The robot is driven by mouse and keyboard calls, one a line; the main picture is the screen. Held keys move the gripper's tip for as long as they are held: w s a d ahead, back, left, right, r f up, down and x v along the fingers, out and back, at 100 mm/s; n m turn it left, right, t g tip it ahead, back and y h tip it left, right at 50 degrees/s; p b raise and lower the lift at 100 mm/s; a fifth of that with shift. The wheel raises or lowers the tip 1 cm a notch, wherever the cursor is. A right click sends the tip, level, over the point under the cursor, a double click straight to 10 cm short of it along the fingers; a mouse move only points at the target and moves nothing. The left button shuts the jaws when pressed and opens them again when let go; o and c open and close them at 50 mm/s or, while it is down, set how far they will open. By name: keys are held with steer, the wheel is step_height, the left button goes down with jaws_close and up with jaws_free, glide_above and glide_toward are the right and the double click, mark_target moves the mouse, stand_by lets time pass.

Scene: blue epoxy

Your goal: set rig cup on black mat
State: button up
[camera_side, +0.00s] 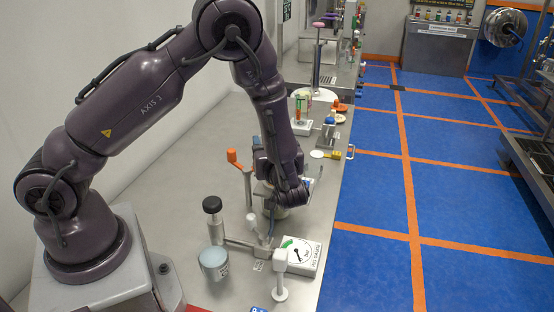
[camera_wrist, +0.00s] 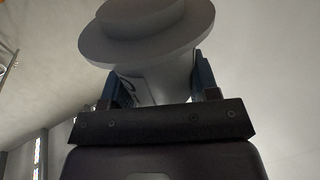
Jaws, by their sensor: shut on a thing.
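My gripper (camera_wrist: 160,84) has its blue fingers shut on a pale grey cup-like piece, which I take as the rig cup (camera_wrist: 150,45). In the wrist view it has a wide stepped round end, a narrower body between the fingers and dark print at the left. In the side view my gripper (camera_side: 278,188) is low over the metal bench, behind the gauge box, and mostly hides the cup. I cannot tell whether the cup touches the bench. I cannot make out the black mat in either view.
A white gauge box (camera_side: 300,257), a black-knobbed post (camera_side: 213,220), a pale-lidded jar (camera_side: 214,263) and a white stand (camera_side: 280,278) are near my gripper. An orange-handled post (camera_side: 240,165) stands behind left. Bottles and a white disc (camera_side: 316,95) are farther back. The bench's left is clear.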

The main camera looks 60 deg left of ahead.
steer(key=shift+w+a+f, duration=0.15)
steer(key=shift+w+f, duration=0.3)
steer(key=shift+f, duration=0.1)
steer(key=shift+w+f, duration=0.2)
steer(key=shift+f, duration=0.7)
steer(key=shift+w+f, duration=0.2)
steer(key=shift+f, duration=0.7)
steer(key=shift+f, duration=0.15)
steer(key=o, duration=0.9)
steer(key=shift+f, duration=0.1)
steer(key=shift+a, duration=0.1)
